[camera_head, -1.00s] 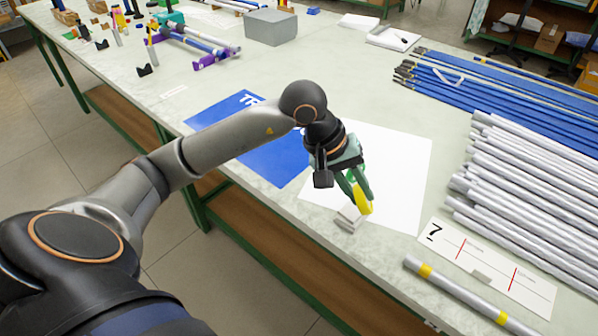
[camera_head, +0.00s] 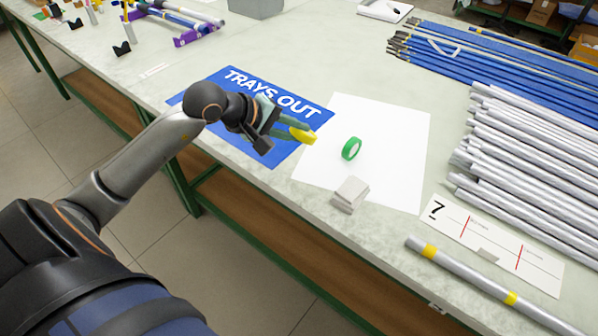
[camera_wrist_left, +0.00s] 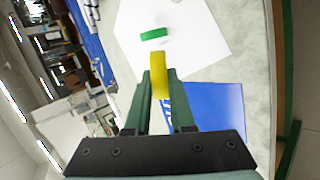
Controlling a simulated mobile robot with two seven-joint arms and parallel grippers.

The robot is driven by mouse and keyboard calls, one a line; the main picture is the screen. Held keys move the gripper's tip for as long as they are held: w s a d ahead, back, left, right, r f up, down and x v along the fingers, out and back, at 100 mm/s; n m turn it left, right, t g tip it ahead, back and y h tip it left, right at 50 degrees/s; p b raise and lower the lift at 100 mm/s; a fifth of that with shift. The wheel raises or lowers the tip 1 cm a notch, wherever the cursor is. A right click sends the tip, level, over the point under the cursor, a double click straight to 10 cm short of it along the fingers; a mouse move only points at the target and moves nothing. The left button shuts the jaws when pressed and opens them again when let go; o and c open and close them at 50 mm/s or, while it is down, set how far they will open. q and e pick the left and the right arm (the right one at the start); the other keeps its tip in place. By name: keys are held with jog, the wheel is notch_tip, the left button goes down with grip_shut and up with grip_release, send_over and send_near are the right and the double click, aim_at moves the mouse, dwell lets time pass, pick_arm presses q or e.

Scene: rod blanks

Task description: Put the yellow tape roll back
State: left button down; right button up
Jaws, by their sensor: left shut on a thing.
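The yellow tape roll (camera_head: 302,136) is held between the fingertips of my left gripper (camera_head: 292,130), above the border of the blue mat and the white sheet. In the left wrist view the yellow roll (camera_wrist_left: 160,75) shows edge-on between the green fingers (camera_wrist_left: 160,100). A green tape roll (camera_head: 352,149) stands on the white sheet (camera_head: 395,150), a little right of the gripper. It also shows in the left wrist view (camera_wrist_left: 154,34). My right gripper is in neither view.
A blue mat reading "TRAYS OUT" (camera_head: 280,153) lies under the left gripper. A small grey block (camera_head: 350,194) stands at the sheet's front edge. Grey rods (camera_head: 520,165) and blue rods (camera_head: 480,63) lie at the right. A yellow-banded rod (camera_head: 470,277) lies near a card marked 7 (camera_head: 480,236).

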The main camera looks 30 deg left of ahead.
pick_arm(q)
notch_tip(320, 180, down, 8)
jog(key=b, duration=0.4)
jog(key=shift+r, duration=0.2)
jog(key=shift+f+b, duration=0.8)
jog(key=shift+b, duration=0.1)
jog(key=c, duration=0.9)
grip_release()
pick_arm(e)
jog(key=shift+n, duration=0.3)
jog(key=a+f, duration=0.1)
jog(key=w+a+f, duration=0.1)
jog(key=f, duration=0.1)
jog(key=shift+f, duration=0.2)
pick_arm(q)
jog(key=shift+p+v, duration=0.6)
jog(key=shift+v, duration=3.5)
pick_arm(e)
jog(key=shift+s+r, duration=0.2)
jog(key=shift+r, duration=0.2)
